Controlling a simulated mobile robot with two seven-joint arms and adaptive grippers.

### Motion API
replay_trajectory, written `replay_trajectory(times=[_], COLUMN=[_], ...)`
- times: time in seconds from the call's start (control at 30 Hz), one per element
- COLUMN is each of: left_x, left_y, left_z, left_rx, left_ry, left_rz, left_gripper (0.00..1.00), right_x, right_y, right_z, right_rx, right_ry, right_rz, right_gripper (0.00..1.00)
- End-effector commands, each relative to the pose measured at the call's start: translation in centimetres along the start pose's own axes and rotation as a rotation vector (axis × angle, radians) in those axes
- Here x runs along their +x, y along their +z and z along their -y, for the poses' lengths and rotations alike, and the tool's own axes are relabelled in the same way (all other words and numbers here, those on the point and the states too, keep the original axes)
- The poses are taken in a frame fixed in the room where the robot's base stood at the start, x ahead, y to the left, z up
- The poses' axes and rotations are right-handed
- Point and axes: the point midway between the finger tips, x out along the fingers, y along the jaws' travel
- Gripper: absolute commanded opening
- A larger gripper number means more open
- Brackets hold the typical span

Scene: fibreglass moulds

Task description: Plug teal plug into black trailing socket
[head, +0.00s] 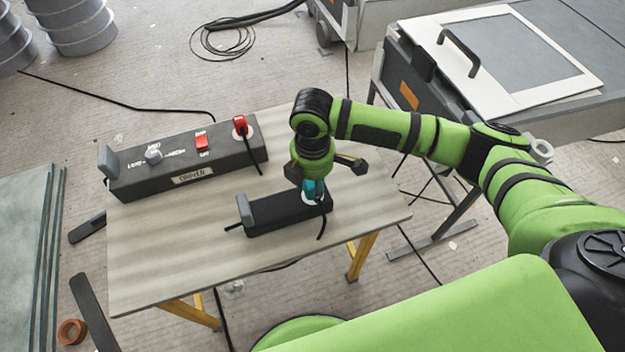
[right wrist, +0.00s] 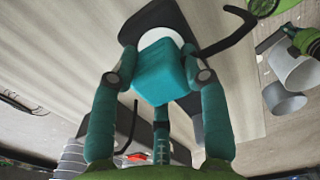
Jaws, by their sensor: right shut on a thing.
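The teal plug (head: 314,188) is held by my right gripper (head: 313,184), which points down over the right end of the black trailing socket (head: 272,218). In the right wrist view the plug (right wrist: 163,72) is a teal block between the two teal fingers, which are shut on its sides. The white round face (right wrist: 160,36) of the black socket (right wrist: 150,14) shows just behind the plug. The plug is over or at this face; whether it is fully seated cannot be told. A dark cord hangs by the plug. My left gripper is not in view.
The table (head: 160,255) has free room at the front left. A dark driver box (head: 185,160) with a red switch (head: 202,142) and a red plug (head: 240,125) stands at the back. A grey bench with a white-framed panel (head: 510,60) is at the right. Cables lie on the floor.

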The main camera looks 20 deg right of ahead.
Motion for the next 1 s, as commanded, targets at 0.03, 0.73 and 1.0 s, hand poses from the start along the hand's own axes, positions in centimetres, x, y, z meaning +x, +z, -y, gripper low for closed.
replay_trajectory(times=[0.03, 0.73, 1.0], left_x=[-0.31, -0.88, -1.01], left_y=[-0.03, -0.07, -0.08], left_z=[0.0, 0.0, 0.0], left_rx=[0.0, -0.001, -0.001], left_ry=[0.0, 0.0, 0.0], left_rz=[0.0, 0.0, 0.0], left_gripper=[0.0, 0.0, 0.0], right_x=[-0.15, 0.01, -0.06], right_y=[-0.03, -0.04, -0.04], right_z=[0.02, 0.06, 0.05], right_rx=[0.0, -0.001, -0.001], right_ry=[0.0, -0.001, -0.001], right_rz=[0.0, 0.0, 0.0], right_gripper=[0.17, 0.17, 0.17])
